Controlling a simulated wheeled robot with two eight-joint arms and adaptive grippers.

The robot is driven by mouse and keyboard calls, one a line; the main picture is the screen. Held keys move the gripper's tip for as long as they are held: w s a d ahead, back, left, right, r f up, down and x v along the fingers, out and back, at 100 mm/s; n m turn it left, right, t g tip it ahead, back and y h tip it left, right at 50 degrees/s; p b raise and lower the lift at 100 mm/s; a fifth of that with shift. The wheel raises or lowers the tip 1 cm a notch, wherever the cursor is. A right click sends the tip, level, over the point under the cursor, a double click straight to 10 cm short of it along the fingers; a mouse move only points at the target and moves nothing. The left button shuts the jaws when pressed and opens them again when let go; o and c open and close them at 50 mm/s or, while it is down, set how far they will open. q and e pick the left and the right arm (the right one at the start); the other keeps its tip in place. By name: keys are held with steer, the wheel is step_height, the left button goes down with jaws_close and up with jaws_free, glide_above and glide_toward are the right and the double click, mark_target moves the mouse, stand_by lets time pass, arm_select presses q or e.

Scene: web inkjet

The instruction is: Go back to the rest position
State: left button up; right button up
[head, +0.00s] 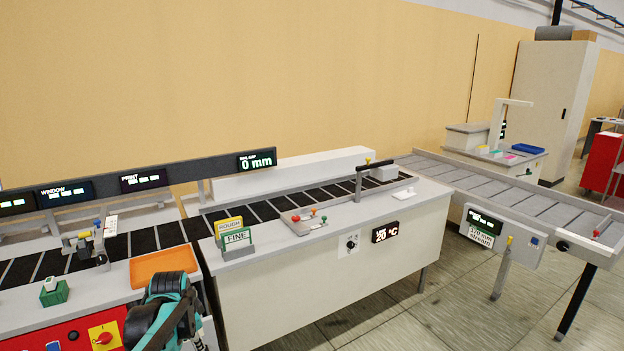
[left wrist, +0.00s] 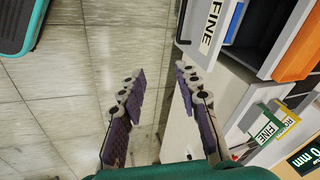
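My left gripper (left wrist: 160,72) shows in the left wrist view with its two purple-padded fingers spread apart. Nothing is between them; the floor and the pale side of the counter lie beyond. In the head view a teal and black part of my left arm (head: 168,308) stands at the bottom, in front of the counter and just below the orange tray (head: 162,265). Its fingertips cannot be made out there. My right gripper is in neither view.
The white counter (head: 330,262) carries ROUGH (head: 230,225) and FINE (head: 238,237) signs and a small panel of knobs (head: 308,222). A dark conveyor (head: 145,240) runs behind it. A grey roller table (head: 520,190) extends right. Tiled floor (head: 420,318) is clear at lower right.

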arm_select(q)
steer(key=s+d+n+t, duration=0.1)
steer(key=s+d+n, duration=0.1)
steer(key=s+d, duration=0.2)
steer(key=s+d+n+t, duration=0.1)
steer(key=s+d+n, duration=0.2)
steer(key=s, duration=0.7)
steer(key=s+d+n+t+h, duration=0.1)
steer(key=s+d+n, duration=0.2)
steer(key=s+d, duration=0.3)
steer(key=shift+s+r+t, duration=0.3)
steer(key=shift+s+r, duration=0.15)
steer(key=shift+s, duration=0.65)
